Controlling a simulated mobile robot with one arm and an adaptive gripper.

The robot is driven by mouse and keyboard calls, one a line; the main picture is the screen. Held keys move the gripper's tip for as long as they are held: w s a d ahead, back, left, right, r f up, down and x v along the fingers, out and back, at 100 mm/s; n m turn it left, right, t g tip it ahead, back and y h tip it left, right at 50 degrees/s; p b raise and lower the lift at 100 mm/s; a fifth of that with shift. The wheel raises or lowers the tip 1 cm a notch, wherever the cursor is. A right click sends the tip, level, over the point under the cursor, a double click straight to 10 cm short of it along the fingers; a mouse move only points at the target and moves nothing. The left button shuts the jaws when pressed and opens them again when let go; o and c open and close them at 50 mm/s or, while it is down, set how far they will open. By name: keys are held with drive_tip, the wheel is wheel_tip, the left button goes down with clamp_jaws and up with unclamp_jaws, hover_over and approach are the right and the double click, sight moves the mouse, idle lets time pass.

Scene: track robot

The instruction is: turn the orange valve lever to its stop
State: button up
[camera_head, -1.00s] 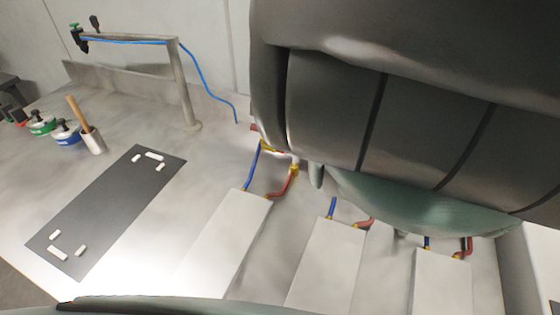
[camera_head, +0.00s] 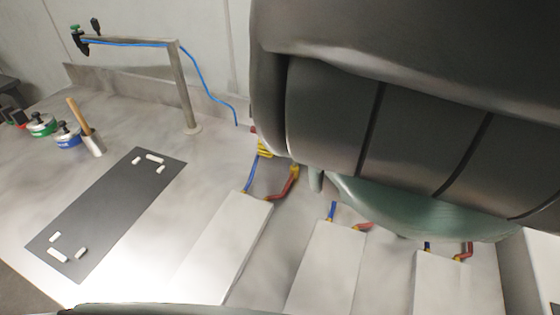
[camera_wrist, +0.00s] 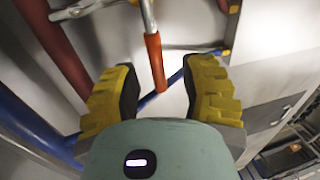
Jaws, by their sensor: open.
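The orange valve lever (camera_wrist: 154,62) hangs from a metal stem (camera_wrist: 148,16) in the wrist view. My gripper (camera_wrist: 163,78) is open, with its yellow ribbed fingers apart on either side of the lever's lower end. Clear gaps show to the lever on both sides in the picture, and I see no contact. The lever cannot be made out there, as my arm hides much of that area.
A blue pipe (camera_wrist: 176,80) runs behind the lever. A red pipe (camera_wrist: 55,42) and a thick blue pipe (camera_wrist: 30,122) lie to the left. In the head view, a dark mat (camera_head: 105,210) and a post (camera_head: 185,90) with a blue hose stand left on the bench.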

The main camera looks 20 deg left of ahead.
wheel_tip(320, 180, up, 11)
drive_tip(key=w, duration=0.2)
drive_tip(key=shift+w+r, duration=0.2)
idle(0.4)
